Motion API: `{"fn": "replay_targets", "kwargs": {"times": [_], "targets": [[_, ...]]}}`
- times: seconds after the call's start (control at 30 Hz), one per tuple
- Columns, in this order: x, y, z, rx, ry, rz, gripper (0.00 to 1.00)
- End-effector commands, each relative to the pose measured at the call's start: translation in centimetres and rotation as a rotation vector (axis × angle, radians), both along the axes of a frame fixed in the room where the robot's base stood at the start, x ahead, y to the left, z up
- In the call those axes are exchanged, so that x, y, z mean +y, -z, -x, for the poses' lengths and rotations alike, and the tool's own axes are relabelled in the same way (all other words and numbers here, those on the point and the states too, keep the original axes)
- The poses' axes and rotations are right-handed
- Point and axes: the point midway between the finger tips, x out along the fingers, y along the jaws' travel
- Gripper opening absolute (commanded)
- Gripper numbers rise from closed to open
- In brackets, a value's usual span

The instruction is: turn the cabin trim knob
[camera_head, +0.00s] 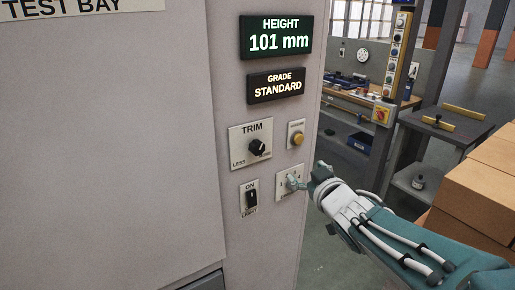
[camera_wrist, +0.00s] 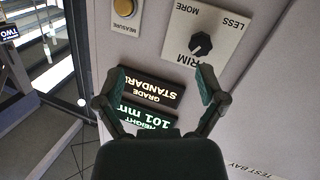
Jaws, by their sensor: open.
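The trim knob (camera_head: 257,147) is a black round knob with a pale pointer on a white plate marked TRIM, LESS and MORE. In the wrist view the knob (camera_wrist: 201,43) appears upside down, above and right of centre, beyond the right fingertip. My gripper (camera_head: 307,176) is right of and below the knob in the head view, in front of the panel's right edge. In the wrist view my gripper (camera_wrist: 158,80) has its two fingers spread wide with nothing between them. It is apart from the knob.
A yellow MEASURE button (camera_head: 298,139) is right of the knob. A black ON switch (camera_head: 251,198) is below it. A small plate (camera_head: 288,194) is partly hidden by my gripper. Displays read HEIGHT 101 mm (camera_head: 277,38) and GRADE STANDARD (camera_head: 276,86). Boxes (camera_head: 474,216) stand at right.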

Motion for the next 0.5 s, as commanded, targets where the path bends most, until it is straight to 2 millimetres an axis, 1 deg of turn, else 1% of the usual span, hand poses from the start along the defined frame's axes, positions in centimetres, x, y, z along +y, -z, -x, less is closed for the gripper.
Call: {"fn": "replay_targets", "kwargs": {"times": [0.03, 0.1, 0.2, 0.37, 0.5], "targets": [[1.2, 0.1, -0.7, -0.029, -0.062, -0.01, 0.89], [2.7, 0.0, -1.1, -0.071, -0.148, -0.027, 0.89], [4.3, 0.0, -1.3, -0.108, -0.239, -0.046, 0.89], [5.3, -0.1, -1.4, -0.128, -0.293, -0.061, 0.89], [6.1, -0.1, -2.7, -0.129, -0.293, -0.06, 0.89]]}}
